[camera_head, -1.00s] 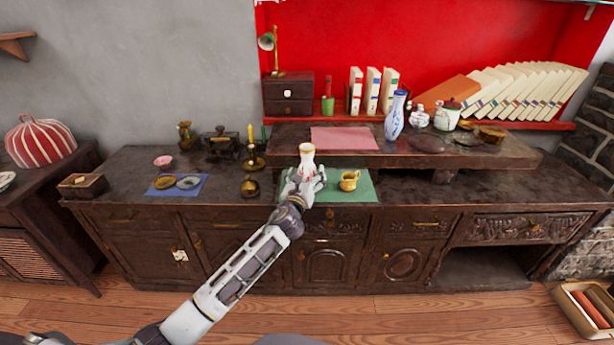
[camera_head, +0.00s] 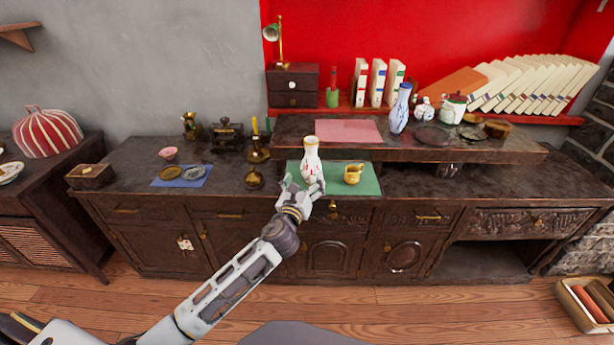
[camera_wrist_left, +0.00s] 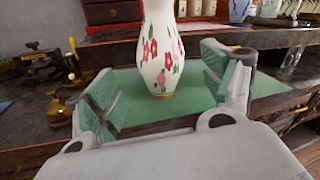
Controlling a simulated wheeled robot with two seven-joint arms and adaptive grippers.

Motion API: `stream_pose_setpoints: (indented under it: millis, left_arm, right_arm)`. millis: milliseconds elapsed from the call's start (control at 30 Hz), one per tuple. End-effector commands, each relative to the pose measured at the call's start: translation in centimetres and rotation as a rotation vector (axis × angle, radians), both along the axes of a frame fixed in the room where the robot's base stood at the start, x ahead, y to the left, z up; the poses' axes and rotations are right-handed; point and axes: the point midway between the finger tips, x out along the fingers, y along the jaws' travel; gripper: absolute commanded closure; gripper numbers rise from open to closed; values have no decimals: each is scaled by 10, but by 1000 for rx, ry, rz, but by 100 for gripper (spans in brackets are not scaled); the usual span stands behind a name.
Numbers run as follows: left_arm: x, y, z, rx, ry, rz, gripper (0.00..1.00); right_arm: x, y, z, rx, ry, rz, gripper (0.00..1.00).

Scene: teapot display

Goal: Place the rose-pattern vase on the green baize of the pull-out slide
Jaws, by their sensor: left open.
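The rose-pattern vase (camera_head: 311,160), white with pink flowers and a gold rim, stands upright on the green baize (camera_head: 369,184) in the head view. In the left wrist view the vase (camera_wrist_left: 160,50) shows its base on the baize (camera_wrist_left: 195,97), its top cut off. My left gripper (camera_head: 304,187) is open in front of the vase, with the fingers (camera_wrist_left: 168,90) apart and clear space between them and the vase. A small gold-coloured jug (camera_head: 352,174) stands on the baize to the right of the vase. My right gripper is not in view.
A raised dark shelf (camera_head: 450,152) stands just behind the baize, bearing a pink mat (camera_head: 348,131) and a blue-and-white vase (camera_head: 399,108). Brass pieces, including a round pot (camera_head: 255,179), stand left of the baize. A blue mat (camera_head: 203,182) lies further left.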

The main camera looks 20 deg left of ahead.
Motion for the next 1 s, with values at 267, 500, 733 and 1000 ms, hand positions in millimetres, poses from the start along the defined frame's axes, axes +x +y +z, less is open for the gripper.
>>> stream_pose_setpoints:
  millis: [267,500,733,1000]
  left_arm:
    - [-26,-1,0,1,1,0,18]
    - [-40,-2,0,1,0,0,18]
    - [-43,-2,1,0,0,0,18]
    - [-42,-2,1,1,-1,0,18]
  right_arm:
    - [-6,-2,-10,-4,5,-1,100]
    - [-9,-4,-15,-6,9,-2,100]
    - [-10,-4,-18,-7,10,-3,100]
    - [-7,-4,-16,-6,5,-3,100]
